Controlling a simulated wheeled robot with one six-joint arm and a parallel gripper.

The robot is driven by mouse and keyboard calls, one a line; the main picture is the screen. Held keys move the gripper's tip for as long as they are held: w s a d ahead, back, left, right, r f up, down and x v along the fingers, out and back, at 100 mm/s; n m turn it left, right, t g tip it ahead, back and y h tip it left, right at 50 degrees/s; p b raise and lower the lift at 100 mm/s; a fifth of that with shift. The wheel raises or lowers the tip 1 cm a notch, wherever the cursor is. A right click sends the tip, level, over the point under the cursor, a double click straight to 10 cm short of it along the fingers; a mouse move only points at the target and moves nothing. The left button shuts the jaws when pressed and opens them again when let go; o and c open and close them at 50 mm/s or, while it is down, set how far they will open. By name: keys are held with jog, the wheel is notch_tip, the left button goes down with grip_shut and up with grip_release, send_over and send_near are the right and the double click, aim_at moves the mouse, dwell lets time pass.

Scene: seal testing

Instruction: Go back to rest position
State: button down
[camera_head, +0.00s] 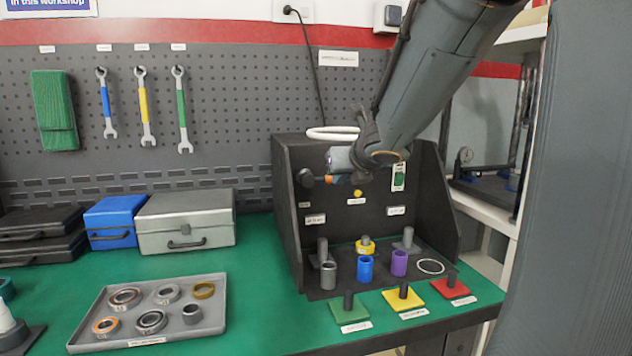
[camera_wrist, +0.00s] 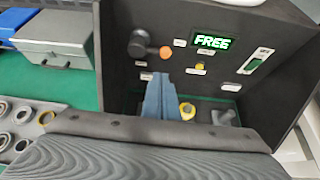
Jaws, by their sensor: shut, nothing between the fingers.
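My gripper shows in the wrist view (camera_wrist: 160,90) as two blue-grey fingers pressed together, with nothing between them. They stand in front of the black test station (camera_wrist: 120,50). In the head view my arm reaches down from the upper right to the station (camera_head: 292,220). The fingers there are mostly hidden behind my wrist. In the wrist view, a dark lever with an orange end (camera_wrist: 152,47) is on the panel, above and left of the fingers. A green-lit display (camera_wrist: 214,41) reads "FREE". A yellow button (camera_wrist: 199,66) lies right of the fingers.
Grey, blue and purple (camera_head: 399,262) cylinders and a white ring (camera_head: 430,266) stand or lie on the station's base. Green, yellow and red pegged plates (camera_head: 451,288) line its front. A grey tray (camera_head: 217,318) holds several rings. Cases (camera_head: 185,222) stand behind it.

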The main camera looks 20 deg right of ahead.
jog(key=s+a+f+m+g+p, duration=0.55)
jog(key=s+f+m, duration=0.7)
jog(key=m, duration=0.85)
jog(key=s+a+f+m+g+y, duration=0.1)
jog(key=s+a+f+m+g, duration=0.2)
jog(key=s+a+m, duration=0.3)
jog(key=s+a+f+m+g, duration=0.3)
jog(key=s+a+m, duration=0.3)
jog(key=s+m, duration=0.1)
jog(key=shift+s+a+f+y+p, duration=0.2)
jog(key=shift+s+f+y+p, duration=0.2)
jog(key=shift+s, duration=0.35)
